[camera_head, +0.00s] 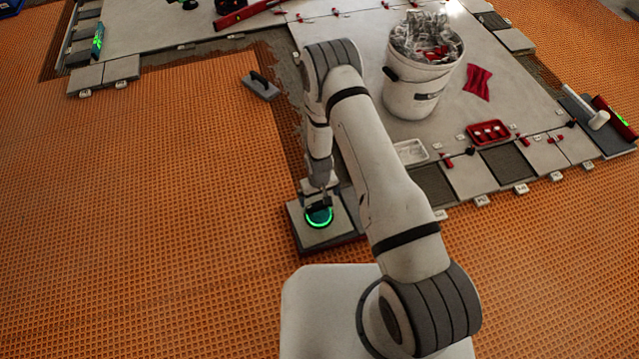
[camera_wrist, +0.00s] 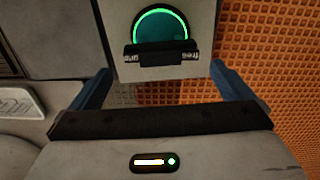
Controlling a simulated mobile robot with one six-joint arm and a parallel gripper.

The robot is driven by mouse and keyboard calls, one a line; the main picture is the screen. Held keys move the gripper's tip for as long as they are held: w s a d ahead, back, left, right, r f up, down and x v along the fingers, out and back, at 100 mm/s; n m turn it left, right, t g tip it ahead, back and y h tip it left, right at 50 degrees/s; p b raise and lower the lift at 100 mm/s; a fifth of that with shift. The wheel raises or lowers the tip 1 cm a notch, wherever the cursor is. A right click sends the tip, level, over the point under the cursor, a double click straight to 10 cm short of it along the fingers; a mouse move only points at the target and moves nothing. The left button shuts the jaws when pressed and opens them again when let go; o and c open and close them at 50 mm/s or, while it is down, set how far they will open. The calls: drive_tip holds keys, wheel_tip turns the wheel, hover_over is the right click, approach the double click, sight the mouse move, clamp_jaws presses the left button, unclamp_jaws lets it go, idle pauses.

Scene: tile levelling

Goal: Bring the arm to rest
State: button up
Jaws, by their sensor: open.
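My arm reaches forward and down. My gripper (camera_head: 319,192) is just above a round teal device with a glowing green ring (camera_head: 319,216), which sits on a grey tile (camera_head: 343,226). In the wrist view my gripper's two blue fingers (camera_wrist: 162,84) are wide apart with nothing clamped between them. The device (camera_wrist: 160,24) and its dark handle bar (camera_wrist: 160,53) show just beyond the fingertips. I cannot tell whether the fingers touch the handle. The wrist view also shows the pale tile (camera_wrist: 206,25) under the device.
A white bucket (camera_head: 415,98) full of scrap stands on the laid tiles. A red tray (camera_head: 488,133), a pale tray (camera_head: 410,151) and a red cloth (camera_head: 477,81) lie near it. A trowel (camera_head: 261,86) lies at the adhesive's edge. Orange matting (camera_head: 140,200) on the left is clear.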

drive_tip(key=shift+r, duration=0.2)
drive_tip(key=w+d+r+m+p, duration=0.15)
drive_tip(key=r+p, duration=0.35)
drive_tip(key=r, duration=1.1)
drive_tip(key=d+r+t+p, duration=0.1)
drive_tip(key=d+r+p, duration=0.25)
drive_tip(key=r, duration=1.15)
drive_tip(key=w+d+r+p, duration=0.1)
drive_tip(key=r+p, duration=0.5)
drive_tip(key=r, duration=1)
drive_tip(key=s+d+r+m+p, duration=0.1)
drive_tip(key=s+d+r+p, duration=0.1)
drive_tip(key=s+r+p, duration=0.2)
drive_tip(key=s+d+r+t+p, duration=0.1)
drive_tip(key=s+d+r+p, duration=0.2)
drive_tip(key=s+r, duration=0.7)
drive_tip(key=s+d+r+m+p, duration=0.1)
drive_tip(key=s+d+r+p, duration=0.2)
drive_tip(key=r, duration=1.8)
drive_tip(key=s+p, duration=0.4)
drive_tip(key=s, duration=0.1)
drive_tip(key=shift+d+m+t, duration=0.25)
drive_tip(key=shift+m+t, duration=0.05)
drive_tip(key=shift+m, duration=0.05)
drive_tip(key=shift+w, duration=0.1)
drive_tip(key=shift+c, duration=0.6)
